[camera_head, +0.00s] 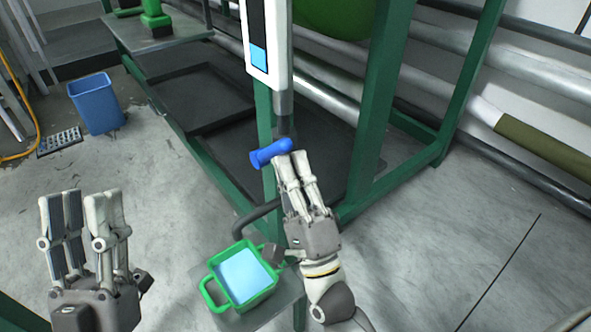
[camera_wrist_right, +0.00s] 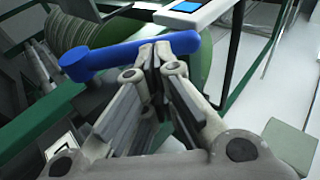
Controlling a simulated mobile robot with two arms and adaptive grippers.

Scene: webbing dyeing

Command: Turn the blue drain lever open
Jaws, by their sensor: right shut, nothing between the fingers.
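The blue drain lever (camera_head: 268,153) sits low on the green frame, below the white level gauge. It points to the left and slightly down in the head view. My right gripper (camera_head: 291,157) is shut and empty, with its fingertips at the lever's right end. In the right wrist view the blue lever (camera_wrist_right: 110,57) runs across just beyond the closed fingertips (camera_wrist_right: 158,50). They overlap it there; I cannot tell whether they touch. My left gripper (camera_head: 82,200) is open and empty at the lower left, far from the lever.
A green two-handled container (camera_head: 212,286) with light blue liquid stands on a small grey stand below the lever. The white gauge (camera_head: 259,30) hangs above. A green post (camera_head: 375,110) stands to the right. A blue bin (camera_head: 97,103) is on the floor at left.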

